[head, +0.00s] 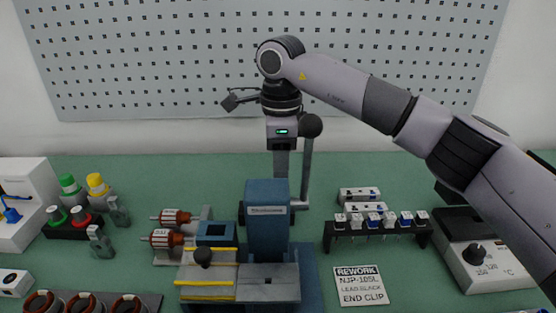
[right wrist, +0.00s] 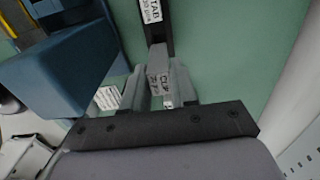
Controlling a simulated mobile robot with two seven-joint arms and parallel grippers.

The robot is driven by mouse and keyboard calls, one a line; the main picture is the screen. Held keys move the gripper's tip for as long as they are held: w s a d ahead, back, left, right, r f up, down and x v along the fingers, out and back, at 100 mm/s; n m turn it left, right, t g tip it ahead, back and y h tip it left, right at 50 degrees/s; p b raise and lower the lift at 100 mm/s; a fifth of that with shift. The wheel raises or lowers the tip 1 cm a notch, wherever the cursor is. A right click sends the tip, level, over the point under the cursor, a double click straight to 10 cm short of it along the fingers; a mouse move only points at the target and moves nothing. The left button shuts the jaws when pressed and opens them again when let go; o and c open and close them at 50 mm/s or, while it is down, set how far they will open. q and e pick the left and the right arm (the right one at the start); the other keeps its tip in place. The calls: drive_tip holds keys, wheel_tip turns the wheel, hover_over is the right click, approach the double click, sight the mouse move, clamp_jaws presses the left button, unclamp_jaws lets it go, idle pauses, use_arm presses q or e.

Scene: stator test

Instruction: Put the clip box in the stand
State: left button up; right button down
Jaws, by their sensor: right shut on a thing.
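My right gripper (head: 281,172) reaches down behind the blue press, which hides its fingertips in the head view. In the right wrist view its two grey fingers (right wrist: 163,92) are shut on a small grey box with a printed label, which I take for the clip box (right wrist: 158,62). Its label is only partly readable. A dark holder with a white label reading "TAB 30 pcs" (right wrist: 151,10) is just beyond the box; I cannot tell if they touch or if this is the stand. My left gripper is not in view.
The blue press (head: 267,220) stands close in front of the right gripper, with its lever on the right. A rack of small switches (head: 377,228), a rework sign (head: 360,286) and a heater unit (head: 485,255) are to the right. Bottles and rotors are left. The perforated panel (head: 270,60) is behind.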

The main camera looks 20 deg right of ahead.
wheel_tip(320, 180, down, 3)
drive_tip(key=shift+r+b, duration=0.2)
drive_tip(key=shift+b, duration=0.7)
drive_tip(key=shift+f, duration=0.1)
drive_tip(key=shift+f, duration=0.3)
drive_tip(key=shift+f, duration=0.5)
idle(0.4)
drive_tip(key=shift+f, duration=0.45)
drive_tip(key=shift+f, duration=0.1)
drive_tip(key=shift+f, duration=0.5)
